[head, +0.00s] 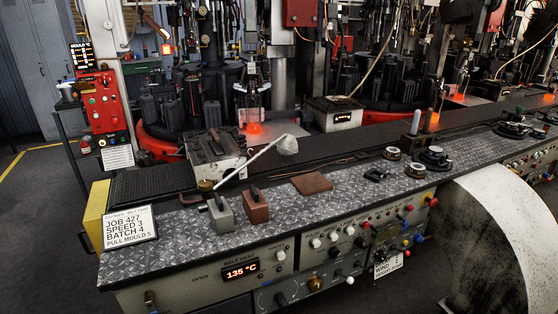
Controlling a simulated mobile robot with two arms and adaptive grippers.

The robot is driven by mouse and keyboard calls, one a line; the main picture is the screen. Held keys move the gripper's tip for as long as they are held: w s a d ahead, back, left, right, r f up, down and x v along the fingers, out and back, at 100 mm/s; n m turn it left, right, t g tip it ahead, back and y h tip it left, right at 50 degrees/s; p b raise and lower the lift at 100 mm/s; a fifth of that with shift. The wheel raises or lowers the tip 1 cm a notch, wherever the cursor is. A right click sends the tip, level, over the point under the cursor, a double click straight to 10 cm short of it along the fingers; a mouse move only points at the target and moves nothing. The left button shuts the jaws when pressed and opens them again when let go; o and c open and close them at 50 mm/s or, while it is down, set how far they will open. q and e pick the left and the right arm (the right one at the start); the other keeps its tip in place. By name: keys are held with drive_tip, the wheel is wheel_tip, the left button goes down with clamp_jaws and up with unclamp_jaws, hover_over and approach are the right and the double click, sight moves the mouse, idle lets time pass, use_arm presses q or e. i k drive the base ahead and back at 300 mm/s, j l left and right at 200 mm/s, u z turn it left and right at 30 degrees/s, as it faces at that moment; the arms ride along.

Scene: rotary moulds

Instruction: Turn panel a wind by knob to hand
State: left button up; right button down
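The front of the long bench carries control panels. One panel (340,252) has a row of pale knobs (333,237), small red knobs and a dark knob (361,242). Its lettering is too small to read, so I cannot tell which knob is the wind by knob or where its pointer stands. A tag (388,264) that seems to read "WIND 2" hangs at the panel's right end, below blue and red knobs. A lower panel has a brass-coloured knob (315,284) and a white one (349,280). Neither of my grippers is in view.
A heater display (241,270) reads 135 °C. A job card (129,227) stands at the bench's left end. A large dirty-white curved body (490,240) bounds the right. Floor before the panels shows clear.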

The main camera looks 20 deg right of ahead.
sight(334, 252)
drive_tip(key=z, duration=1.4)
